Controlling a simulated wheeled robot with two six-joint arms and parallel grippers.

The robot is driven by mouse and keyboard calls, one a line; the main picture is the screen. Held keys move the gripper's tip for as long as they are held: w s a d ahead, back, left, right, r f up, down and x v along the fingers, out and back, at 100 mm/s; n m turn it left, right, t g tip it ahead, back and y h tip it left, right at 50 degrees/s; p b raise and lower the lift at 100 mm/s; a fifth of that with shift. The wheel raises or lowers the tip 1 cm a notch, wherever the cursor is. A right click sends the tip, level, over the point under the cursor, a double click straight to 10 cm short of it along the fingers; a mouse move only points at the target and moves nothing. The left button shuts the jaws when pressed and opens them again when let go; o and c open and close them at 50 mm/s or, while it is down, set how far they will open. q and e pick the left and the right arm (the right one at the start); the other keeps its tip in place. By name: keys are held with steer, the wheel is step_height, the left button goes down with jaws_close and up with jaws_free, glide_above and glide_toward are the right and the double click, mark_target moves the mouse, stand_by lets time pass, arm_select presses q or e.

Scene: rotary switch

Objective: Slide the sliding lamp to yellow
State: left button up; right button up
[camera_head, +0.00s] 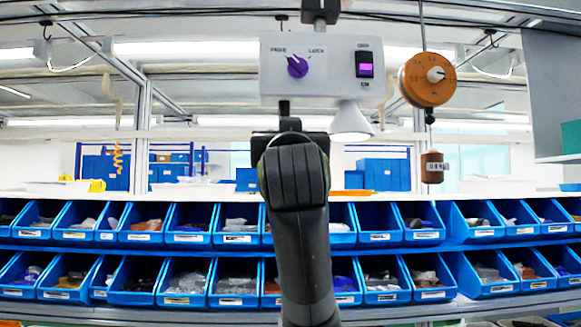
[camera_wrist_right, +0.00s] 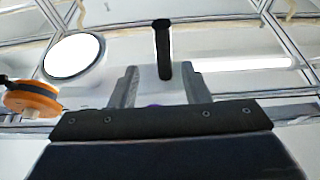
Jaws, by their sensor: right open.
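A pale box (camera_head: 330,70) hangs at upper centre, with a purple rotary knob (camera_head: 298,66) and a purple-lit rocker switch (camera_head: 365,65) on its face. A white lamp (camera_head: 350,122) hangs below its right side; its pale round face shows in the right wrist view (camera_wrist_right: 73,56). I see no yellow on it. A black peg (camera_head: 284,107) sticks down below the box's left side; a black rod in the right wrist view (camera_wrist_right: 162,48) appears between my fingers, apart from both. My left gripper is out of view.
An orange dial (camera_head: 427,79) hangs on a cord right of the box, with a brown weight (camera_head: 432,167) below it. Rows of blue bins (camera_head: 190,238) fill the background shelves. A grey panel (camera_head: 553,85) stands at far right. Space left of the box looks clear.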

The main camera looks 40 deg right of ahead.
steer(key=b+v, duration=0.2)
steer(key=v, duration=0.5)
steer(key=shift+s+a, duration=0.2)
steer(key=shift+s, duration=0.15)
